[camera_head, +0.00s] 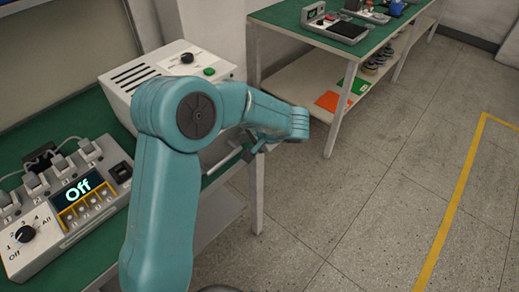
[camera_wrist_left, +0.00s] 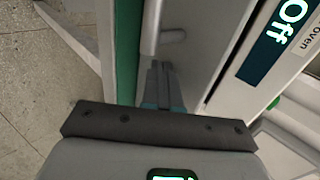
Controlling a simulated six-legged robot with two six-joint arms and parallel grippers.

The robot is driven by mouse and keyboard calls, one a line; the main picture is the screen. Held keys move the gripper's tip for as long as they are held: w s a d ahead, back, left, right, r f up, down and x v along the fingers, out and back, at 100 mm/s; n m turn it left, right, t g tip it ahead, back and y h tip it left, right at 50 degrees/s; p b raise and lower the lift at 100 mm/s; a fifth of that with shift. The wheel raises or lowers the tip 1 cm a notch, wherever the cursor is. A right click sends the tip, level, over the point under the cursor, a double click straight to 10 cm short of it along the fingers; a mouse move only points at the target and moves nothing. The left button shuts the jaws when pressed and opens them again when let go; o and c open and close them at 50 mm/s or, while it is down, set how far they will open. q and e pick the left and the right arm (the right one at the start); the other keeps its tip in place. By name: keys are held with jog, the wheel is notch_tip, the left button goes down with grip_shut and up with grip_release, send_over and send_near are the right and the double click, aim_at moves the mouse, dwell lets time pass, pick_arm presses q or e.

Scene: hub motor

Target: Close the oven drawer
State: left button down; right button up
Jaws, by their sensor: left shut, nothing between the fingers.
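The oven is a white box (camera_head: 165,75) with dark vent slots, a knob and a green button on top, standing on the green bench at the left. In the left wrist view its front panel (camera_wrist_left: 235,80) shows a lit "Off" display and an "Oven" label. A pale grey part with a rounded bar (camera_wrist_left: 172,37), seemingly the drawer front, lies just beyond my fingertips; whether they touch it I cannot tell. In the head view my arm hides most of the drawer. My left gripper (camera_head: 258,143) is shut and empty at the oven's front; its fingers also show in the wrist view (camera_wrist_left: 160,85).
A control box (camera_head: 75,200) with switches, a knob and an "Off" display sits on the near bench (camera_head: 85,115). Another green bench (camera_head: 285,15) with devices and a lower shelf stands at the back right. The tiled floor (camera_head: 390,170) on the right is clear.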

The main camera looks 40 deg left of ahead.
pick_arm(q)
jog(key=a, duration=0.3)
jog(key=a+b, duration=0.1)
jog(key=a, duration=0.2)
jog(key=w+a+b, duration=0.1)
jog(key=a, duration=0.3)
jog(key=shift+s+a+r, duration=0.1)
jog(key=shift+a, duration=0.05)
pick_arm(e)
notch_tip(320, 180, down, 3)
jog(key=shift+d+r, duration=0.1)
